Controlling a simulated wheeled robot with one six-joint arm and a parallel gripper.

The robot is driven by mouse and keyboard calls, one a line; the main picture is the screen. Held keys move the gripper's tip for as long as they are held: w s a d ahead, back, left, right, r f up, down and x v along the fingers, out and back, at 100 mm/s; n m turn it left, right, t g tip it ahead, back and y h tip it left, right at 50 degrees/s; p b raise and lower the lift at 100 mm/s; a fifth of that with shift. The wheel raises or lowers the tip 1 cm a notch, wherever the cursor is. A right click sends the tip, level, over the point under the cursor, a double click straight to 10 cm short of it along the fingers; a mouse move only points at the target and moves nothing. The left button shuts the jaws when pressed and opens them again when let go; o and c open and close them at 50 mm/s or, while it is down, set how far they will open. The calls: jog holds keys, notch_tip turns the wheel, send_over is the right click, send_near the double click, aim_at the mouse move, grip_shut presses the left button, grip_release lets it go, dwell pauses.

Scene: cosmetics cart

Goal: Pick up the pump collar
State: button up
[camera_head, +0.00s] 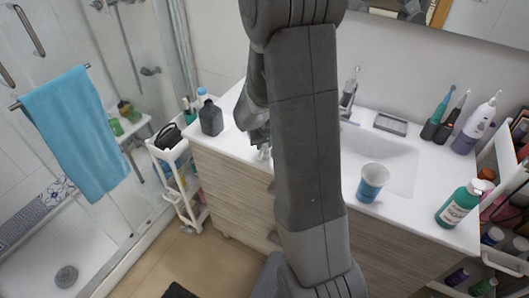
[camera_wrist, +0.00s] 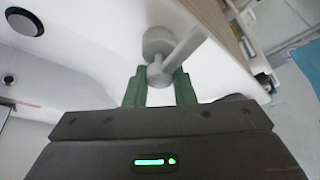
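The pump collar (camera_wrist: 157,42) is a pale grey round piece with a stem and a slanting spout, seen in the wrist view just past my fingertips. In the head view my gripper (camera_head: 259,138) is over the left part of the counter, partly hidden by my arm. A small pale piece (camera_head: 265,151) shows just below it. Whether the collar touches the counter is unclear.
A dark bottle (camera_head: 211,118) stands left of my gripper on the white counter (camera_head: 222,146). The sink (camera_head: 398,165), a blue-white cup (camera_head: 372,182) and a green bottle (camera_head: 459,204) are to the right. A white cart (camera_head: 186,207) stands left of the cabinet.

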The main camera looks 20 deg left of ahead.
grip_shut()
